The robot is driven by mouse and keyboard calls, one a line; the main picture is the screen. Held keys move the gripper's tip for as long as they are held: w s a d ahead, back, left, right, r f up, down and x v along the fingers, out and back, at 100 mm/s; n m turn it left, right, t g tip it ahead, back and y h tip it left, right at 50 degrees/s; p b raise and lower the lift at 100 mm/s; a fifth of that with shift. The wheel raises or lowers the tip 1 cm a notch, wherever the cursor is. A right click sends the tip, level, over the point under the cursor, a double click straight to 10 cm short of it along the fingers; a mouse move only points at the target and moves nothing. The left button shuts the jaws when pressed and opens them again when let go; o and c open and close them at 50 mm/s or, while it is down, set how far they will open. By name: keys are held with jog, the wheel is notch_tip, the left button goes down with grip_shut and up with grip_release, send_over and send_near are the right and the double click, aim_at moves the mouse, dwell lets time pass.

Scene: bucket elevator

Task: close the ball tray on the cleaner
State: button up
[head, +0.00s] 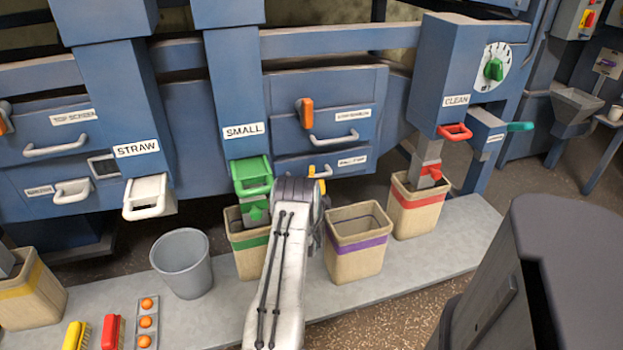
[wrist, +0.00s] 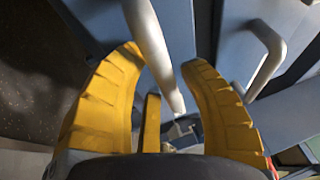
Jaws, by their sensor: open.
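The ball tray (head: 352,162) looks to be the lower drawer on the right of the blue cleaner, under a small, blurred label. My arm covers part of its front, and I cannot tell how far it stands out. My gripper (head: 320,172) is at that drawer front, mostly hidden behind my wrist in the head view. In the wrist view my gripper (wrist: 161,60) is open, with its yellow fingers on both sides of a pale bar handle (wrist: 152,45). I cannot tell whether they touch it. A second handle (wrist: 268,50) is to the right.
Above is another drawer with a pale handle (head: 333,138) and an orange latch (head: 306,113). The green SMALL gate (head: 252,175) is close left of my arm. Below are a green-banded bin (head: 246,262), a purple-banded bin (head: 355,257) and a grey bucket (head: 182,265).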

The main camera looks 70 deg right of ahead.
jog(key=shift+o, duration=1)
jog(key=v, duration=1.2)
